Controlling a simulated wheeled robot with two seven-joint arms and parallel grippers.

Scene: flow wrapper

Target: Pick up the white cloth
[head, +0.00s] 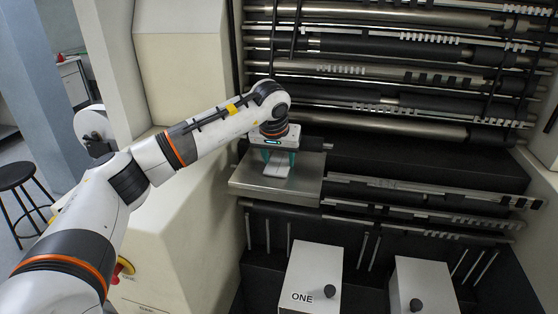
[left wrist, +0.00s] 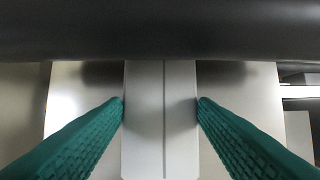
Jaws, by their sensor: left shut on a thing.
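The white cloth (head: 277,168) lies as a folded stack on a flat metal plate (head: 255,187) in the head view. In the left wrist view the cloth (left wrist: 145,135) is a pale block with a dark line down its middle. My left gripper (head: 278,158) points down over the plate. Its two green fingers (left wrist: 161,103) are shut on the cloth, one at each side. I cannot tell whether the cloth is lifted off the plate. My right gripper is not in view.
Metal and black rollers (head: 400,72) fill the machine behind and above the plate. A white box marked ONE (head: 312,275) and a second white box (head: 425,285) stand below. A black stool (head: 22,190) is at the far left.

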